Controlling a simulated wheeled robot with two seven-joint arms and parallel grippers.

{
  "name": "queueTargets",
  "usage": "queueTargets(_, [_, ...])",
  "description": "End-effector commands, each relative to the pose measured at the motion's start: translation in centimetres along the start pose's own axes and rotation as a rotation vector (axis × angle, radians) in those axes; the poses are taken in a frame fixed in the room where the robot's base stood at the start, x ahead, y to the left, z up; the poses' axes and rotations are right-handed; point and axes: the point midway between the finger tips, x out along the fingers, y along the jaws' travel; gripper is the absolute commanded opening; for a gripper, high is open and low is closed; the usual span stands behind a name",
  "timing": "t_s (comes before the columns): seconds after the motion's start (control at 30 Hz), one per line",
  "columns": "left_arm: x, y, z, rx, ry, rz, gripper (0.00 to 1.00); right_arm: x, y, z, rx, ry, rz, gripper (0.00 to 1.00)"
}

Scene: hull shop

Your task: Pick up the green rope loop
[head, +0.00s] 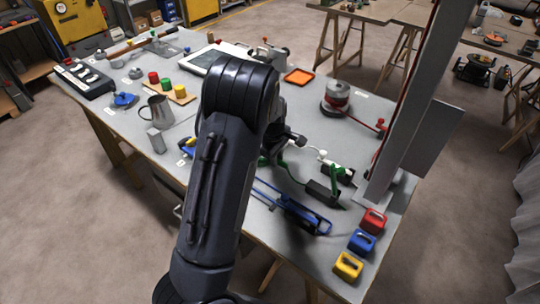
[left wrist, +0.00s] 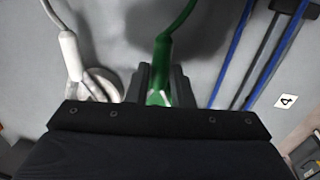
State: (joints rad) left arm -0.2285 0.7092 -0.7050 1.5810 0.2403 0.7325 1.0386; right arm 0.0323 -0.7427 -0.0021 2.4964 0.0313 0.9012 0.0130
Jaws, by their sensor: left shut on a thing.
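The green rope loop (left wrist: 178,28) runs up and to the right from between my left gripper's fingers in the left wrist view. My left gripper (left wrist: 160,88) is shut on its thicker green end. In the head view my left gripper (head: 272,155) is low over the middle of the table, partly hidden behind my own arm. A bit of green (head: 282,163) shows beside it. I cannot tell whether the loop touches the table. My right gripper is not in view.
A white cord (left wrist: 70,55) lies left of the fingers; a blue-railed tool (head: 290,207) lies in front. A black block with a green upright part (head: 337,180) stands to the right. Red (head: 374,220), blue (head: 362,241) and yellow (head: 348,265) blocks sit at the right front corner.

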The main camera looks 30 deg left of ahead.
Motion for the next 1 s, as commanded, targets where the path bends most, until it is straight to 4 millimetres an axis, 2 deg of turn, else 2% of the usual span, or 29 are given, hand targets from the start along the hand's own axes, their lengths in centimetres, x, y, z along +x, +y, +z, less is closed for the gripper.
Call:
queueTargets(0.17, [-1.0,0.2,0.0,0.001,0.001,0.003,0.00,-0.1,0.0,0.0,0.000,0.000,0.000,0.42])
queueTargets(0.33, [-3.4,0.6,0.1,0.002,0.000,0.005,0.00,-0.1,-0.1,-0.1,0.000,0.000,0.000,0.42])
queueTargets(0.47, [-6.4,-1.1,1.0,0.003,-0.002,0.007,0.00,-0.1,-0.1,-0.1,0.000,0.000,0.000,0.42])
queueTargets(0.6, [-10.2,-3.3,2.1,0.004,-0.005,0.008,0.00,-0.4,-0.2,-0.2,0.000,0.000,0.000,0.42])
queueTargets(0.8, [-13.0,-7.6,3.9,0.005,-0.007,0.005,0.00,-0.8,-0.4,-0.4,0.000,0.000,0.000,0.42])
queueTargets(1.0, [-14.6,-10.0,4.8,0.002,-0.003,0.003,0.00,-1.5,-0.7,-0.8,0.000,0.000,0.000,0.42])
